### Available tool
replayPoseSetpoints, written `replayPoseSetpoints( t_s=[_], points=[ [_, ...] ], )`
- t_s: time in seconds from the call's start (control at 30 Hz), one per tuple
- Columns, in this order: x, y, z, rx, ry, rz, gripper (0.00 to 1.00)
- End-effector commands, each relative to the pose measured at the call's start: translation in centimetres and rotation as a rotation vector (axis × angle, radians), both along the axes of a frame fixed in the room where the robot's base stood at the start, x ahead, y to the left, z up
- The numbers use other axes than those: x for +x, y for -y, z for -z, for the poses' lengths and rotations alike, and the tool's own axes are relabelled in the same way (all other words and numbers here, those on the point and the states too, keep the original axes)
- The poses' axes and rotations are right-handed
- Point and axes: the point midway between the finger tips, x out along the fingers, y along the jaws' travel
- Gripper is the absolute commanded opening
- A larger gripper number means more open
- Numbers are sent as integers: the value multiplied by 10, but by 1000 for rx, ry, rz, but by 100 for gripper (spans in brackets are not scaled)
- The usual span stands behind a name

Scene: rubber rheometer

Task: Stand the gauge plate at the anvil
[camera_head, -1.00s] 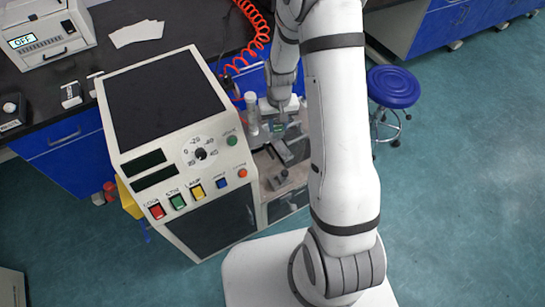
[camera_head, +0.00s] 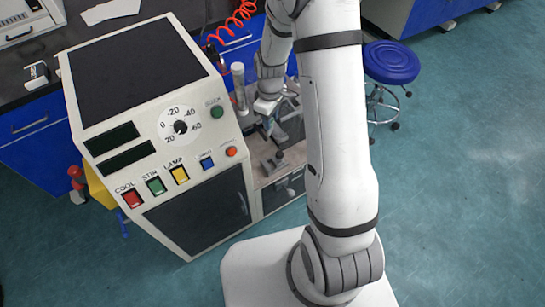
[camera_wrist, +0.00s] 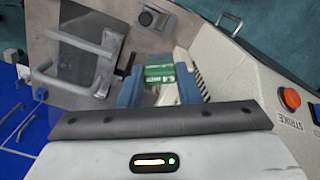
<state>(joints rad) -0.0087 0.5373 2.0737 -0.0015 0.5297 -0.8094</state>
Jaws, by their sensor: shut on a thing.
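My gripper (camera_wrist: 159,90) is shut on the gauge plate (camera_wrist: 159,73), a small piece with a green printed face, held between blue fingers. In the head view my gripper (camera_head: 271,122) hangs over the pale deck at the right of the console, and the plate is too small there to make out. A dark grey metal fixture (camera_head: 273,161) stands on that deck, nearer the camera than my gripper. I cannot tell for sure whether it is the anvil. The plate's lower edge is hidden in the wrist view.
The console (camera_head: 150,105) with its buttons and dial stands directly left of my gripper. A clear upright cylinder (camera_head: 239,88) stands close behind it on the left. A red coiled hose (camera_head: 236,20) hangs behind. A blue stool (camera_head: 391,63) is at the right, with open floor.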

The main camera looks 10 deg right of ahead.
Motion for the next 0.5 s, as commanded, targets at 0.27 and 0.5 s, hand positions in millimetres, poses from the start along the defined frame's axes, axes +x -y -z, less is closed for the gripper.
replayPoseSetpoints(
  t_s=[0.27,0.5],
  points=[
    [0,0,83,0,1,-480,14],
    [-1,0,130,-1,1,-851,14]
  ],
)
